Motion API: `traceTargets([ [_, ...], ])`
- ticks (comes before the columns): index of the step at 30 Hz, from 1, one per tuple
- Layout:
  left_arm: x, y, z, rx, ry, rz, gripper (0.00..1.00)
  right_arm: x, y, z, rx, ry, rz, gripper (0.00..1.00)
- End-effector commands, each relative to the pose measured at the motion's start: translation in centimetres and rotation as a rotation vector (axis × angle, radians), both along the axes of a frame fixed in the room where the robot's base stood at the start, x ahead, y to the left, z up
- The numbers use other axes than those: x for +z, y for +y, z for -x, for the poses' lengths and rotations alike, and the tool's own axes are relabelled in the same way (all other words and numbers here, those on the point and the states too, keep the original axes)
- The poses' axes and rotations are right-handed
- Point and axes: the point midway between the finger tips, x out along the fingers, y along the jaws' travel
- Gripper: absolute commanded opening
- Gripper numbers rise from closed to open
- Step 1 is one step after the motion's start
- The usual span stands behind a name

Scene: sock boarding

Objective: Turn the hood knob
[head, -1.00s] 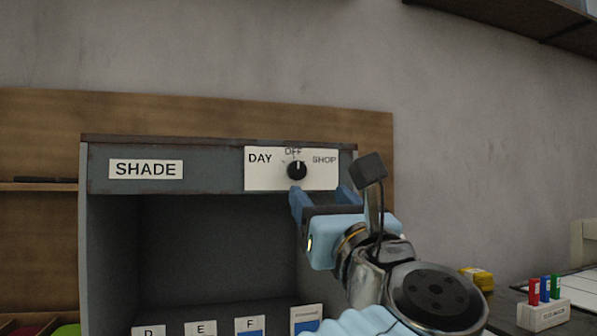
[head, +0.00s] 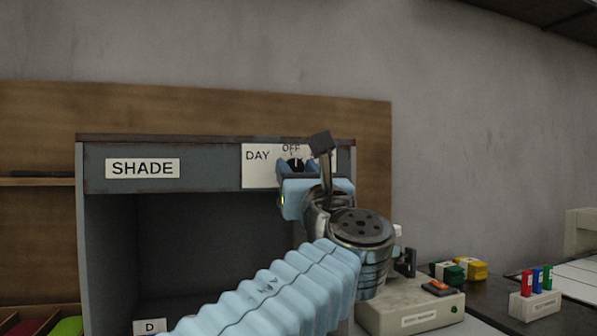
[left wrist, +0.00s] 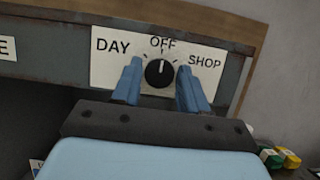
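The hood knob (left wrist: 159,73) is a round black dial with a white mark, on a white plate (left wrist: 107,66) lettered DAY, OFF and SHOP. Its mark points up at OFF. In the head view the knob (head: 296,164) is partly hidden by my gripper. My left gripper (left wrist: 157,86) is open, with one blue finger on each side of the knob; I cannot tell whether they touch it. The left gripper also shows in the head view (head: 298,168), in front of the plate. My right gripper is not in view.
The grey hood (head: 215,173) bears a SHADE label (head: 142,168), and its front below is open. At the right are a light grey box (head: 410,305), yellow and green blocks (head: 460,269), and a white holder (head: 534,305) with red, blue and green pieces.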

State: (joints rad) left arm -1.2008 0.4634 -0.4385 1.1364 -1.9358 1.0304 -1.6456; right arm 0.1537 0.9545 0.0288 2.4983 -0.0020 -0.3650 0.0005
Motion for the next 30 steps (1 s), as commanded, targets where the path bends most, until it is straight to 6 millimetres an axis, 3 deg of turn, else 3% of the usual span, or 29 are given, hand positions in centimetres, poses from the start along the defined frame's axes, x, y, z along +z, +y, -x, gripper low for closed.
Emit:
traceTargets([
  [1, 0.0, 0.0, 0.0, 0.000, 0.000, 0.000, 0.35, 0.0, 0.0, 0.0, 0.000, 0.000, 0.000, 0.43],
  [7, 0.0, 0.0, 0.0, 0.000, 0.000, 0.000, 0.06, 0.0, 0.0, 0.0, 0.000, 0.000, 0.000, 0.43],
  [19, 0.0, -0.1, 0.0, 0.000, -0.026, 0.079, 0.05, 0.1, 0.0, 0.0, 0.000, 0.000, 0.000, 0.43],
  [30, 0.2, -0.3, -0.1, 0.001, -0.117, 0.362, 0.06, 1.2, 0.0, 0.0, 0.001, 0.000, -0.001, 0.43],
])
